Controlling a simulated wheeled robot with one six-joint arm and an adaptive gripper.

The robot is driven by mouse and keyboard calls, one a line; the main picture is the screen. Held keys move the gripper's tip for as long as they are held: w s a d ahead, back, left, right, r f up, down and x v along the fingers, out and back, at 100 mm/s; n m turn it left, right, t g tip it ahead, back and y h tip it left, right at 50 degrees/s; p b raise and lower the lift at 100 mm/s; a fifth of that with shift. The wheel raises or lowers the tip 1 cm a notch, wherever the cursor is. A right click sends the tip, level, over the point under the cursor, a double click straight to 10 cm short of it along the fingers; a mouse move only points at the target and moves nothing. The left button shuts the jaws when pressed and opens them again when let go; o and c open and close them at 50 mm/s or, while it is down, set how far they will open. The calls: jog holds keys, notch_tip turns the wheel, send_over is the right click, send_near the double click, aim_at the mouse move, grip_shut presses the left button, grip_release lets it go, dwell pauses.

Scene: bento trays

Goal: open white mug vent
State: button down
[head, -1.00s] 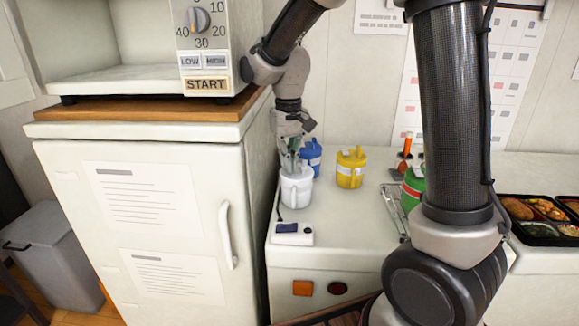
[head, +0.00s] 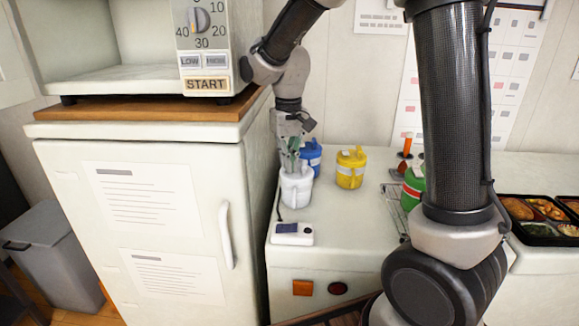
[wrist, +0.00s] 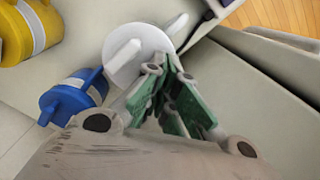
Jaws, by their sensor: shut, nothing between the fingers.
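The white mug (head: 296,188) stands upright on the white counter, near its left end beside the cabinet. In the wrist view its white lid (wrist: 137,52) shows from above, with a raised tab (wrist: 122,56) on it. My gripper (head: 291,166) points down over the mug. In the wrist view its green fingers (wrist: 178,98) are shut and empty, at the near edge of the lid and covering part of it. I cannot tell whether the fingertips touch the lid, or whether the vent is open.
A blue mug (head: 312,156) stands close behind the white one, and a yellow mug (head: 351,168) to its right. A green mug (head: 413,186) is partly behind my arm. A small white device (head: 291,234) lies in front. The tall cabinet (head: 150,220) borders the left.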

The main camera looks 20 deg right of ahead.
aim_at(295, 177)
jog(key=shift+r, duration=3.3)
jog(key=shift+s+d+f+n, duration=0.25)
jog(key=shift+s+f, duration=0.25)
jog(key=shift+s, duration=0.1)
jog(key=shift+s+d+f+n, duration=0.2)
jog(key=shift+s+f+n, duration=0.05)
jog(key=shift+s+f, duration=0.3)
jog(key=s+d+r+m+t, duration=0.1)
jog(key=s+d+r+t, duration=0.1)
jog(key=s+d, duration=0.5)
jog(key=s+d+r+m+t, duration=0.1)
jog(key=s+d+r+t, duration=0.1)
jog(key=s+d, duration=0.5)
jog(key=s+r, duration=0.1)
jog(key=s, duration=0.5)
jog(key=shift+s+r, duration=0.25)
jog(key=shift+s, duration=0.1)
